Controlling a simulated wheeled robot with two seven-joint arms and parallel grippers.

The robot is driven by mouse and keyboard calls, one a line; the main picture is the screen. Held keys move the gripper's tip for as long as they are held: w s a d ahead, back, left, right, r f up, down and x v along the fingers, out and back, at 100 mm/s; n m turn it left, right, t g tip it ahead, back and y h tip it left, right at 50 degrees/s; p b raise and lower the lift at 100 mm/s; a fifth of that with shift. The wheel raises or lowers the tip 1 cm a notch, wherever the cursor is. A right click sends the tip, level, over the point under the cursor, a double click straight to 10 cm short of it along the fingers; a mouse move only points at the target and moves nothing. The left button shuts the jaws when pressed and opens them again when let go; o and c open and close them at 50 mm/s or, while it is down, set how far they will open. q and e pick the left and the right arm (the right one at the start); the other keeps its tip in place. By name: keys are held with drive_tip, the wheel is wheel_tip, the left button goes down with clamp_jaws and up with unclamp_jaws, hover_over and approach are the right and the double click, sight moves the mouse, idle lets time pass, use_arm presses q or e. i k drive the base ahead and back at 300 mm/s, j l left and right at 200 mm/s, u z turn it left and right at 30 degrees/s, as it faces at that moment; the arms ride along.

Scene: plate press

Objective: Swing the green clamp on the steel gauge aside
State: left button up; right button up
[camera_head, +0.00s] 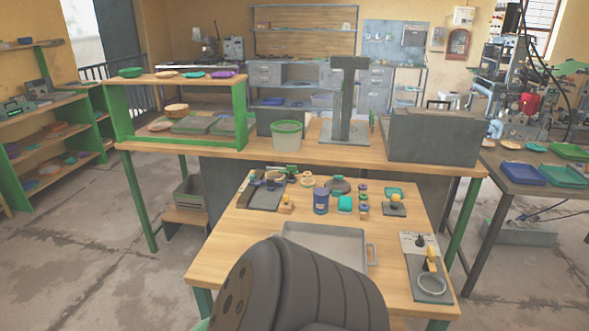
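On the front wooden table, a dark grey steel plate or fixture (258,197) lies at the back left, with small parts at its far end. A small dark green part (295,171) shows near that end. I cannot tell for sure whether these are the steel gauge and its green clamp; they are too small to read. Neither gripper is in view. A dark, ribbed link of my own arm fills the bottom middle and hides part of the table's front.
A grey tray (305,246) with a side handle lies mid-table. A blue can (321,201), a teal block (345,204) and small parts stand behind it. A grey board (426,262) with a yellow-handled tool lies right. A taller bench (350,155) stands behind. Table room is clear at left.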

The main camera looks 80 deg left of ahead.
sight(292, 171)
drive_tip(key=u, duration=2.8)
